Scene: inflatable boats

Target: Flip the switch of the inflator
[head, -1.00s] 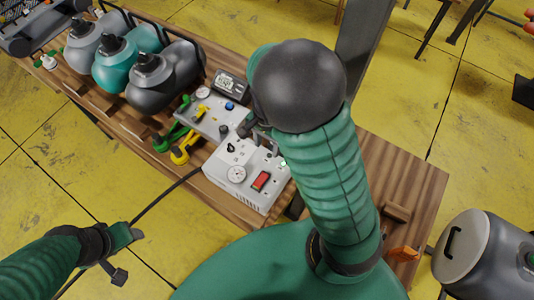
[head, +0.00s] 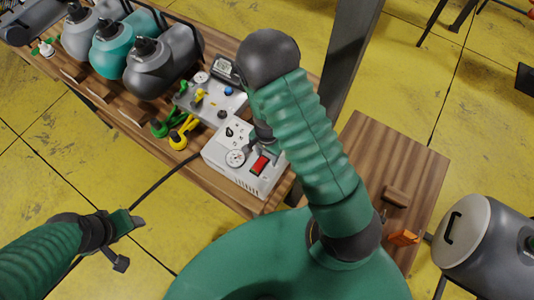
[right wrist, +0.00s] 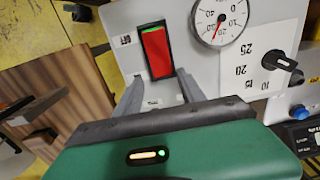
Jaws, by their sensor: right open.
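The inflator is a white box (head: 228,172) on the wooden bench, with a round gauge (head: 235,157) and a red rocker switch (head: 259,165) on top. In the right wrist view the red switch (right wrist: 157,53) sits in a black frame with a green strip at its upper end. My right gripper (head: 264,144) is over the inflator beside the switch and partly hidden by my arm. In the wrist view its open, empty fingers (right wrist: 160,88) flank the switch's lower end; contact cannot be told. My left gripper (head: 129,240) is open and empty above the yellow floor.
A grey panel (head: 215,104) with yellow and green hooked parts lies behind the inflator. Several bottle-like tanks (head: 160,68) line the bench at the left. A dark post (head: 352,60) stands behind my right arm. A grey cylinder (head: 490,250) is at the right.

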